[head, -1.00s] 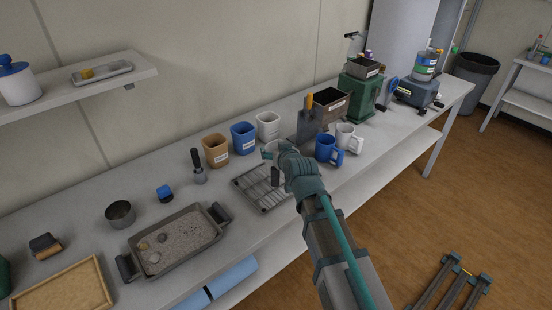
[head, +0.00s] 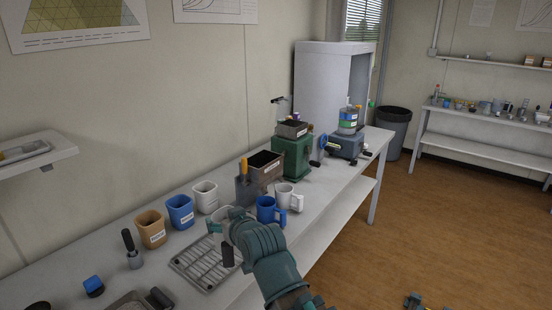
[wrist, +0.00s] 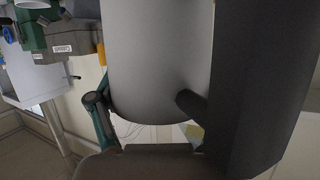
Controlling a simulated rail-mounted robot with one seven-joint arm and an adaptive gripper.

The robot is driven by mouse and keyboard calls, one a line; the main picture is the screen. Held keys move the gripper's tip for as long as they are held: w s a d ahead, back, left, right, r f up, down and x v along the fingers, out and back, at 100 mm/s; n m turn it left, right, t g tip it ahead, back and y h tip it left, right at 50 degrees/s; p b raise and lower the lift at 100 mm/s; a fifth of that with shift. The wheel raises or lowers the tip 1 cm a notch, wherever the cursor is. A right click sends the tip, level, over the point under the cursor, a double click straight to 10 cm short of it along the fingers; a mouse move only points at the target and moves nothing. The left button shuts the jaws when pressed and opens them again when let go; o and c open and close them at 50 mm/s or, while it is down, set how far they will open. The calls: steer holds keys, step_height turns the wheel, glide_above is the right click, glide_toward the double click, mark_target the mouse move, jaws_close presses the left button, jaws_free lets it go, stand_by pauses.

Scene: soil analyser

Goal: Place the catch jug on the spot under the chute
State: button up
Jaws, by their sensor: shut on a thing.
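My gripper (head: 234,224) is shut on a pale grey jug (head: 221,214) with a black handle. I take it to be the catch jug. It is near the right end of the wire rack; whether it touches the rack is unclear. In the wrist view the jug (wrist: 160,60) fills the middle, with its dark handle (wrist: 265,80) at the right. A green machine (head: 293,158) with a labelled tray on top stands farther along the bench. The chute and the spot under it cannot be made out.
A blue mug (head: 267,210) and a white mug (head: 287,196) stand just right of my gripper. Behind are a scoop (head: 243,190), a dark soil box (head: 265,168) and several cups. The wire rack (head: 205,262) lies to the left. A blue-grey device (head: 345,146) stands beyond the green machine.

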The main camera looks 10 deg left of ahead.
steer(key=w+d+f+m+t+h, duration=0.1)
steer(key=w+d+m+t+h, duration=0.1)
steer(key=w+d, duration=1)
steer(key=d+m+h, duration=0.1)
steer(key=d+h, duration=0.1)
steer(key=d, duration=0.2)
steer(key=shift+w+d+m, duration=0.25)
steer(key=shift+w+m, duration=0.05)
steer(key=shift+m, duration=0.1)
steer(key=w+d+h, duration=0.1)
steer(key=d, duration=0.2)
steer(key=w+d+m, duration=0.1)
steer(key=d, duration=0.3)
steer(key=w+d+f+h, duration=0.1)
steer(key=d, duration=0.2)
steer(key=shift+w+d+f+m+h, duration=0.1)
steer(key=shift+w+d+m+h, duration=0.2)
steer(key=shift+d+m, duration=0.1)
steer(key=w+d+m+h, duration=0.1)
steer(key=d+h, duration=0.1)
steer(key=d, duration=0.7)
steer(key=f, duration=0.5)
steer(key=s+f, duration=0.1)
steer(key=f, duration=0.4)
steer(key=s+f, duration=0.1)
steer(key=f, duration=0.5)
steer(key=shift+s+a, duration=0.15)
steer(key=shift+s, duration=0.1)
